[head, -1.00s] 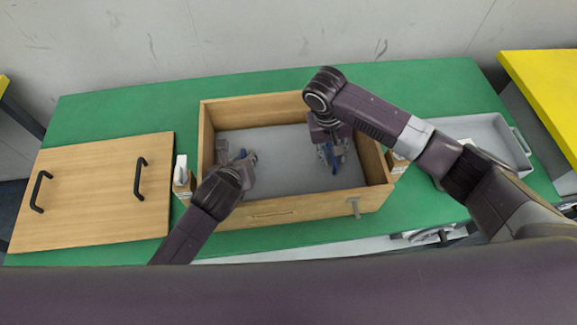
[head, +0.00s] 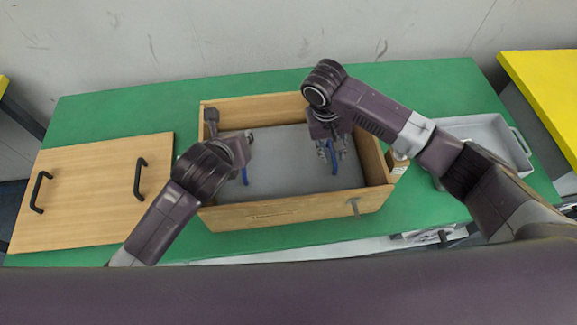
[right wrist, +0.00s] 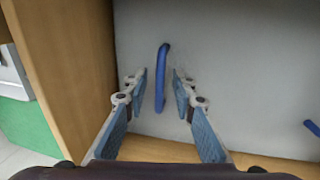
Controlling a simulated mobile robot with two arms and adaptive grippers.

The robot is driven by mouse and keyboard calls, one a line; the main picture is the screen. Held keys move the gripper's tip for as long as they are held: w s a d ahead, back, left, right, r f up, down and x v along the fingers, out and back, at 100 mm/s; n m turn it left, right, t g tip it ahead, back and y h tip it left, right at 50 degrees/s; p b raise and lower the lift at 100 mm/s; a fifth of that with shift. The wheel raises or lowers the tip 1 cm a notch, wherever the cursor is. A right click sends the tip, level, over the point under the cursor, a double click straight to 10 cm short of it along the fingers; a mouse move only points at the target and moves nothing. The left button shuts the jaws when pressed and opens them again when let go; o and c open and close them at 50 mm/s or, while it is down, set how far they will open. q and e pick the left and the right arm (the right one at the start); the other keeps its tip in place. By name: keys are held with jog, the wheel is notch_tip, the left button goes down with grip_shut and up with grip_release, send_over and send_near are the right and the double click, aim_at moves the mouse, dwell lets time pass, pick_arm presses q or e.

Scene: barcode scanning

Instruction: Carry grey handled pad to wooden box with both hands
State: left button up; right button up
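The grey pad (head: 290,165) lies flat inside the wooden box (head: 285,213), covering much of its floor. It has two blue handles. Its right handle (head: 334,178) is below my right gripper (head: 332,150). In the right wrist view, that gripper (right wrist: 161,98) is open, its fingers apart on either side of the handle (right wrist: 162,78), with nothing held. The left handle (head: 244,175) shows beside my left wrist; it also shows at the right edge of the wrist view (right wrist: 312,128). My left gripper (head: 246,140) is over the box's left side; its fingertips are hidden.
A wooden lid (head: 92,192) with two black handles lies on the green table (head: 420,85), left of the box. A grey tray (head: 490,133) stands to the right, behind my right arm. The box walls rise around the pad.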

notch_tip(320, 180, up, 10)
jog(key=a, duration=0.2)
jog(key=shift+s+r, duration=0.1)
dwell(0.5)
